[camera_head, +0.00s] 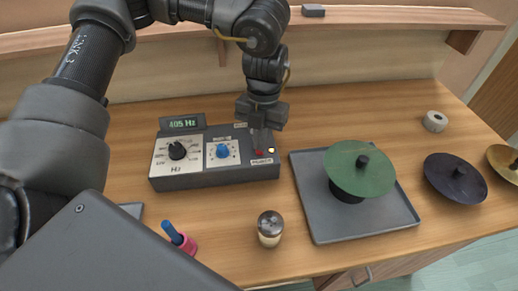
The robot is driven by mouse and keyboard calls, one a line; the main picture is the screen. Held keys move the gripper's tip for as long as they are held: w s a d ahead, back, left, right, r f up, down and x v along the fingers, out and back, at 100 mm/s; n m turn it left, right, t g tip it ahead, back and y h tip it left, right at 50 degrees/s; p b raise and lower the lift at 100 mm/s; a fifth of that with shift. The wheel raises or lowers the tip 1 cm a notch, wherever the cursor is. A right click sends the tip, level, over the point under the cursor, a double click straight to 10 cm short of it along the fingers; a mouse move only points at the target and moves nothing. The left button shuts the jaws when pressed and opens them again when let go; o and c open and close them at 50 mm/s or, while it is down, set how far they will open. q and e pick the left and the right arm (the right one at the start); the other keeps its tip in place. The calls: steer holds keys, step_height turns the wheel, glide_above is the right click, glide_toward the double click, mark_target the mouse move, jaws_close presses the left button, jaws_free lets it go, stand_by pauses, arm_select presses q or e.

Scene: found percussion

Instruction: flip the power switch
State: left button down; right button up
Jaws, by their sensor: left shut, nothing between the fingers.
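A dark grey control box (215,178) stands on the wooden bench, left of the middle. It has a black dial (177,150), a blue knob (222,151) and a raised display (183,123) reading "405 Hz". At the right end of its face is a small red part (259,153), with a small yellow light (271,150) beside it. My left gripper (260,146) points down over that right end, its fingers shut and empty, at or just above the red part. I cannot tell whether they touch. The power switch itself is partly hidden by the fingers. My right gripper is not in view.
A grey tray (400,216) holds a green disc (360,168) on a dark base. Right of it are a dark disc (455,178), a brass disc (500,160) and a tape roll (435,121). A shaker (270,228) and pink cup (187,246) stand in front.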

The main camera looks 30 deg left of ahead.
arm_select(q)
steer(key=shift+f+b, duration=0.45)
steer(key=shift+f, duration=0.25)
steer(key=shift+r, duration=0.1)
steer(key=shift+r+p, duration=0.9)
steer(key=shift+p, duration=0.05)
step_height(320, 180, up, 5)
steer(key=p, duration=0.4)
steer(key=shift+r, duration=0.1)
